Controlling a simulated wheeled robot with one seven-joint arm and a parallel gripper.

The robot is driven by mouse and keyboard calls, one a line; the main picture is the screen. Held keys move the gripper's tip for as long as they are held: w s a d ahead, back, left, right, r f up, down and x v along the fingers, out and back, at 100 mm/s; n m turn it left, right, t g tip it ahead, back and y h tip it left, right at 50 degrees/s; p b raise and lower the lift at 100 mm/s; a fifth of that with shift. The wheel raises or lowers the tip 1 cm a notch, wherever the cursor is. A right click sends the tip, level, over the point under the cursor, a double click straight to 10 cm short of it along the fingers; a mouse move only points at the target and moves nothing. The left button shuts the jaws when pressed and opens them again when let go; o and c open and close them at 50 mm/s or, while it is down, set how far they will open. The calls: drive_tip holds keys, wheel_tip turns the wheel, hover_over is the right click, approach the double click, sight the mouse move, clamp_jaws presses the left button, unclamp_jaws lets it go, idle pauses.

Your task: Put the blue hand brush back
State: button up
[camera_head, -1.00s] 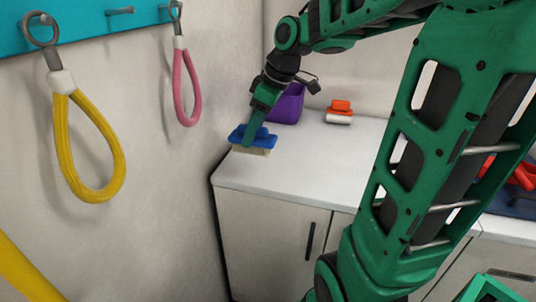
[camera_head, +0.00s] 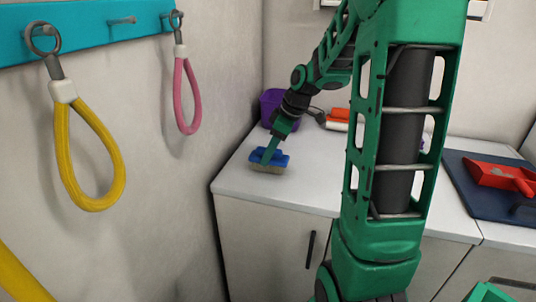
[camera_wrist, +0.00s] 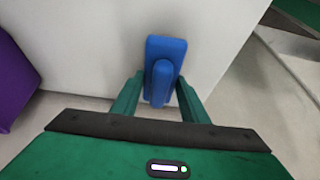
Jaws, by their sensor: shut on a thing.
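The blue hand brush (camera_head: 279,160) has a blue back and grip with pale bristles facing down, at the left part of the white counter (camera_head: 283,192). My gripper (camera_head: 266,156) is shut on its grip from above. In the wrist view the brush (camera_wrist: 166,48) shows with its raised grip between my two green fingertips (camera_wrist: 159,88). The bristles are at or just above the counter top; I cannot tell if they touch it. My fingers hide part of the grip.
A purple bin (camera_head: 271,103) stands behind the brush by the wall. An orange brush (camera_head: 338,116) lies at the back. A dark blue mat (camera_head: 471,185) with a red dustpan (camera_head: 498,174) is at right. Yellow (camera_head: 88,150) and pink leads (camera_head: 186,95) hang left. Counter in front is clear.

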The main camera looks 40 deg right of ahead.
drive_tip(key=shift+f, duration=0.2)
drive_tip(key=o, duration=1.2)
drive_tip(key=v, duration=1.1)
drive_tip(key=s+a+f+m+g+h, duration=0.1)
drive_tip(key=s+f+m, duration=0.2)
drive_tip(key=s, duration=0.5)
drive_tip(key=s+a+f+m+g, duration=0.1)
drive_tip(key=s+a+f+m, duration=0.1)
drive_tip(key=s+m, duration=0.4)
drive_tip(key=s+a+f+m+g+h, duration=0.1)
drive_tip(key=s+f+m, duration=0.3)
drive_tip(key=s, duration=0.7)
drive_tip(key=shift+a+m+g+h, duration=0.3)
drive_tip(key=shift+a+m+g, duration=0.15)
drive_tip(key=shift+a, duration=0.25)
